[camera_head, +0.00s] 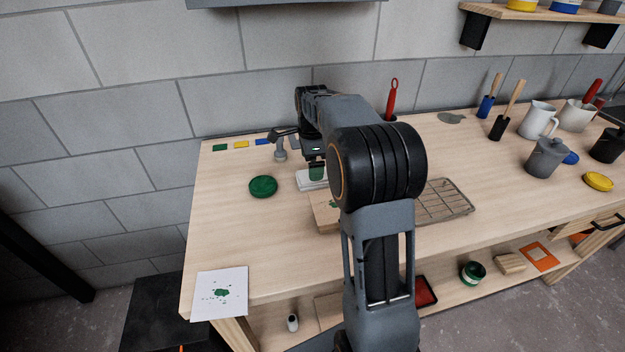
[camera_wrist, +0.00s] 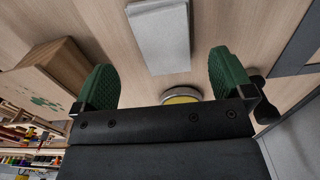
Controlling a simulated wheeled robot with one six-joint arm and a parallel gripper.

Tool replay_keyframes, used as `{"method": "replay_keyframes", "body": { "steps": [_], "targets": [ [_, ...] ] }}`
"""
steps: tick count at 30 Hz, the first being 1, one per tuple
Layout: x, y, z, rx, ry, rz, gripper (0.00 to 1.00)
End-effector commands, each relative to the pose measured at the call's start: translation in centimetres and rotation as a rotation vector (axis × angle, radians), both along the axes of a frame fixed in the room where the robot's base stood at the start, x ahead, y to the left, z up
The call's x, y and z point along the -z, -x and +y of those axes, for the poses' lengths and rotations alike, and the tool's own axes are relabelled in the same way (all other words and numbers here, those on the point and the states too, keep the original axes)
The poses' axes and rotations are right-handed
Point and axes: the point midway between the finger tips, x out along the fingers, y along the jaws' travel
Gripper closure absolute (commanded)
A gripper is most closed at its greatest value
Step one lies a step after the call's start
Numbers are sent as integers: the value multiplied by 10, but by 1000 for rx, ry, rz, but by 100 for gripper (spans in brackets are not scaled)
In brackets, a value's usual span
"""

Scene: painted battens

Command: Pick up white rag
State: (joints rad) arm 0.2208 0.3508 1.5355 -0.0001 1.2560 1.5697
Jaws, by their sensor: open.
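The white rag (camera_head: 309,183) lies folded flat on the wooden workbench, just below my gripper (camera_head: 316,172) in the head view. My gripper and arm hide part of it there. In the wrist view the rag (camera_wrist: 160,38) is a pale folded strip on the wood, beyond the fingertips and roughly centred between them.
A wooden block with green paint (camera_wrist: 40,88) stands close to the left finger. A green lid (camera_head: 263,187) lies left of the rag. A wire rack (camera_head: 445,200) lies right of my arm.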

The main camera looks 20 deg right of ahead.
Motion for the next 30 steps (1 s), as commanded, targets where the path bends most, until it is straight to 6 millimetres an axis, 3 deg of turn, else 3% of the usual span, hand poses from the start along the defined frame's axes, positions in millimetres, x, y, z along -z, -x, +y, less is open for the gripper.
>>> {"method": "replay_keyframes", "body": {
  "steps": [15,24,30],
  "targets": [
    [51,-3,0,-1,0,0,1],
    [54,-3,0,-1,0,0,1],
    [54,-3,0,-1,0,-1,19]
  ]
}}
